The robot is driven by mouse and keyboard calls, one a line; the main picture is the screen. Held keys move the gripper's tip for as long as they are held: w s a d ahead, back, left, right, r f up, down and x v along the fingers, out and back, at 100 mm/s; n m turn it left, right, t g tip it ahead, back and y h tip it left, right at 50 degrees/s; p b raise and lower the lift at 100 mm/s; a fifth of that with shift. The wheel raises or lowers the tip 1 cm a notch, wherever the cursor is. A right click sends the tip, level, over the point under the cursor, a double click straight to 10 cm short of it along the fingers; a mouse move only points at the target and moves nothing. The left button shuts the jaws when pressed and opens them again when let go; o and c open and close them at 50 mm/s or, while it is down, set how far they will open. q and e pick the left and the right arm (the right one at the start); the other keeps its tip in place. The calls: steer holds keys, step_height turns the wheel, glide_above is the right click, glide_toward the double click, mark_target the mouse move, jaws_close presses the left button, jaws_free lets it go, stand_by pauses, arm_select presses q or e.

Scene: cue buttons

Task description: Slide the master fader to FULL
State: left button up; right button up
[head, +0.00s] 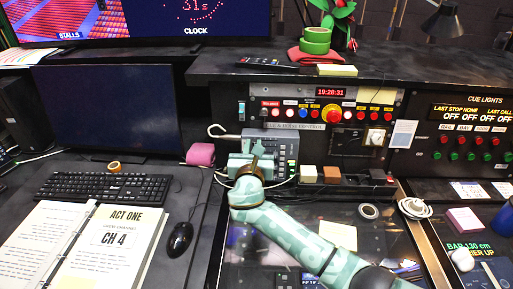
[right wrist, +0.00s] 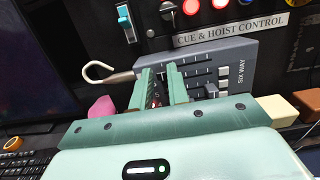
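The grey fader panel (head: 283,148) labelled SIX WAY stands upright below the CUE & HOIST CONTROL label. I cannot tell which cap is the master fader. My right gripper (head: 257,158) is in front of the panel's left part and hides some of it. In the right wrist view its two green fingers (right wrist: 161,72) stand apart, with a dark strip and a small red part visible between them. My left gripper is not in view.
A metal hook (right wrist: 100,72) sticks out left of the panel. A pink roll (head: 201,154) lies to the left. White, brown and dark blocks (head: 331,174) stand close on the right. A red mushroom button (head: 331,114) and several small buttons are above.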

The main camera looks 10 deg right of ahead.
steer(key=shift+o, duration=1.3)
steer(key=shift+a, duration=0.2)
steer(key=shift+s, duration=0.2)
steer(key=s+a+p, duration=0.2)
steer(key=s+a, duration=0.1)
steer(key=s, duration=1.2)
steer(key=shift+s+p, duration=0.25)
steer(key=shift+p, duration=0.15)
steer(key=shift+a, duration=0.1)
steer(key=shift+f, duration=0.1)
